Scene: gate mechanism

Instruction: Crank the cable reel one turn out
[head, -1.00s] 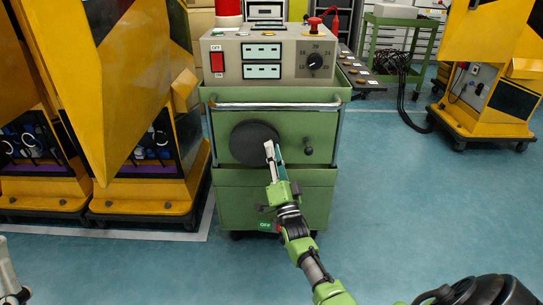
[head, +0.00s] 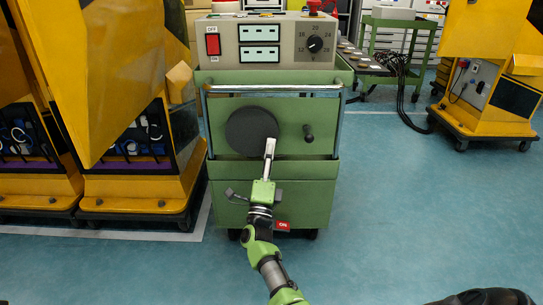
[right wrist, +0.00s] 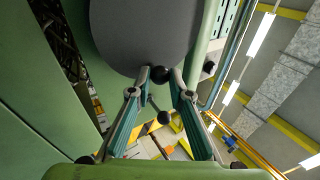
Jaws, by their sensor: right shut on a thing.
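The cable reel (head: 250,130) is a dark grey disc on the front of the green cabinet (head: 228,178). In the right wrist view the reel (right wrist: 143,30) fills the top middle. My right gripper (head: 269,144) is at the reel's lower right edge. In the right wrist view my right gripper (right wrist: 161,78) has its fingers on either side of a small black crank knob (right wrist: 160,74) at the reel's rim and is shut on it. The fingers hide the knob in the head view. My left gripper is not in view.
A separate black handle (head: 308,133) sticks out right of the reel. A silver rail (head: 275,88) crosses above it. The control panel (head: 340,42) has a red switch and a dial.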

